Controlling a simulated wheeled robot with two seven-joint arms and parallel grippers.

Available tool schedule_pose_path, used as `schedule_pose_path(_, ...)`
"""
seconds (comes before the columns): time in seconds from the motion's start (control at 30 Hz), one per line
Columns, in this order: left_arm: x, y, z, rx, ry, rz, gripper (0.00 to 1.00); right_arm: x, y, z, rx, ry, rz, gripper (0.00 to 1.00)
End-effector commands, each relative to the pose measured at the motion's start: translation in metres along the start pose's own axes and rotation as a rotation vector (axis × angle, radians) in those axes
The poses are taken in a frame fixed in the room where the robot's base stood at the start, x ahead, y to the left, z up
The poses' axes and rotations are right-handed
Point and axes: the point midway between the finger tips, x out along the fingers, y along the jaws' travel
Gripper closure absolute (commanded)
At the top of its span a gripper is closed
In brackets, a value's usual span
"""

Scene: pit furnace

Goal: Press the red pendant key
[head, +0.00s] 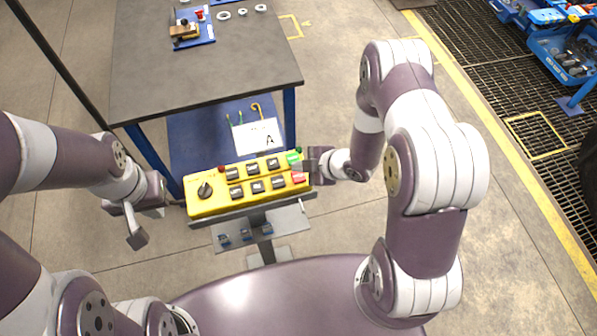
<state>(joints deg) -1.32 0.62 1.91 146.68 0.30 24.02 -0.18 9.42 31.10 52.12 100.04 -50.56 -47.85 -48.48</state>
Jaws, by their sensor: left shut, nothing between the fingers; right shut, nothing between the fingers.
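The yellow pendant box (230,205) sits on a stand in front of me, with a black knob on its left and two rows of dark keys. The red pendant key (298,177) is at the right end of the lower row, below a green key (293,158). My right gripper (308,168) is shut and empty at the pendant's right end, beside the red and green keys. Whether it touches the red key cannot be told. My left gripper (138,222) is shut and empty, left of the pendant and apart from it.
A grey-topped table (200,75) with blue legs stands behind the pendant, holding a blue tray (196,30) and rings. Blue bins (565,50) stand at far right. A dark pole crosses the upper left.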

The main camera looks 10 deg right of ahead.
Motion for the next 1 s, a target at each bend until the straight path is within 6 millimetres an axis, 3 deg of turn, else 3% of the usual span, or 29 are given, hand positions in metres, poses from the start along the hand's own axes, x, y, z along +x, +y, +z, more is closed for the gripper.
schedule_pose_path(0.03, -0.009, 0.0, -0.001, 0.0, 0.0, 0.0, 1.0, -0.007, 0.005, -0.005, 0.0, 0.0, 0.0, 1.0)
schedule_pose_path(0.3, -0.029, 0.0, -0.004, 0.0, 0.0, 0.0, 1.0, -0.024, 0.018, -0.018, -0.001, 0.0, 0.001, 1.0)
schedule_pose_path(1.0, -0.028, 0.0, -0.003, 0.0, 0.0, 0.0, 1.0, -0.024, 0.017, -0.017, -0.001, 0.0, 0.0, 1.0)
